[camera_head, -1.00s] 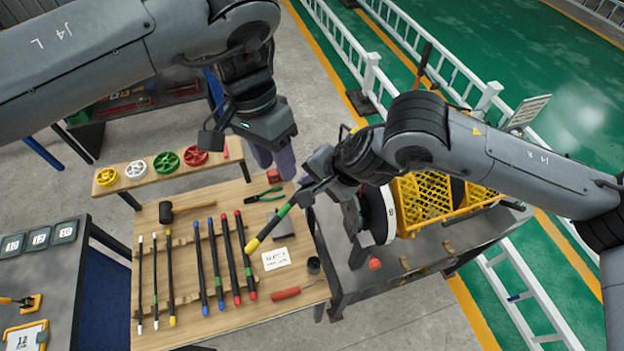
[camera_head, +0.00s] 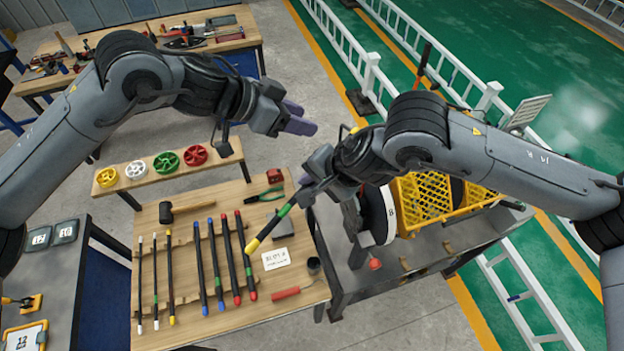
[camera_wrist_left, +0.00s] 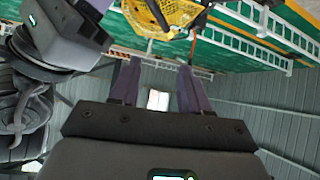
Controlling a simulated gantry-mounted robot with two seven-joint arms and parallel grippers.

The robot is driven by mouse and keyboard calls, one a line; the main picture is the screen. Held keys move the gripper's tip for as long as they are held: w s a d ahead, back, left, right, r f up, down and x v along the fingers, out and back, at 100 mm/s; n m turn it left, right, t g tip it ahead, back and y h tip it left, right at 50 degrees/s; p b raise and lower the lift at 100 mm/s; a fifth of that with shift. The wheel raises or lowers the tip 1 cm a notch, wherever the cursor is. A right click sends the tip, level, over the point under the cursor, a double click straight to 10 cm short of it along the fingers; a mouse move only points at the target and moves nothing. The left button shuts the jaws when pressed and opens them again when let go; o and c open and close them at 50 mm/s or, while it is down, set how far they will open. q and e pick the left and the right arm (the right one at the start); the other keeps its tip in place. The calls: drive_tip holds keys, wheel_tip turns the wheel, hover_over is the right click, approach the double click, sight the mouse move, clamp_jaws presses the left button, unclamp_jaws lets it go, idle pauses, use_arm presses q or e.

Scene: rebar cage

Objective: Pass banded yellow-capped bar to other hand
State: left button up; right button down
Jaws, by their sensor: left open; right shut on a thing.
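The banded yellow-capped bar (camera_head: 270,228) is black with a green band and a yellow cap at its lower left end. It slants in the air above the right part of the wooden table. My right gripper (camera_head: 310,190) is shut on its upper end, which the fingers partly hide. My left gripper (camera_head: 302,122) is open and empty, up and slightly left of the right gripper and apart from the bar. In the left wrist view its purple fingers (camera_wrist_left: 155,90) are spread with nothing between them. The bar is not clear in that view.
Several capped bars (camera_head: 218,270) lie in a rack on the wooden table (camera_head: 180,338), with a mallet (camera_head: 185,209), pliers (camera_head: 265,194) and a paper card (camera_head: 276,259). Colored handwheels (camera_head: 166,162) sit on a shelf behind. A yellow basket (camera_head: 425,200) stands at right.

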drive_tip(key=shift+r, duration=0.1)
use_arm(q)
drive_tip(key=w+a+f+n+t, duration=0.2)
drive_tip(key=w+a+f+t, duration=0.3)
drive_tip(key=a+t, duration=0.15)
drive_tip(key=s+a+f+n+y, duration=0.1)
drive_tip(key=s+f+n+y, duration=0.2)
drive_tip(key=s+f, duration=0.45)
drive_tip(key=s+a+f+n+y, duration=0.2)
drive_tip(key=s+f, duration=0.3)
drive_tip(key=f, duration=0.5)
drive_tip(key=s+a+f+n+g+y, duration=0.1)
drive_tip(key=s+a+f+g, duration=0.1)
drive_tip(key=s, duration=0.6)
drive_tip(key=s+a+f+n+g+y, duration=0.1)
drive_tip(key=s+a+f, duration=0.3)
drive_tip(key=s, duration=0.4)
drive_tip(key=s+a+f+n+g+y, duration=0.1)
drive_tip(key=s+a+f+g, duration=0.3)
drive_tip(key=s, duration=0.4)
drive_tip(key=shift+s+a+n+y, duration=0.4)
drive_tip(key=shift+a+y, duration=0.2)
drive_tip(key=shift+a, duration=0.15)
drive_tip(key=shift+f, duration=0.1)
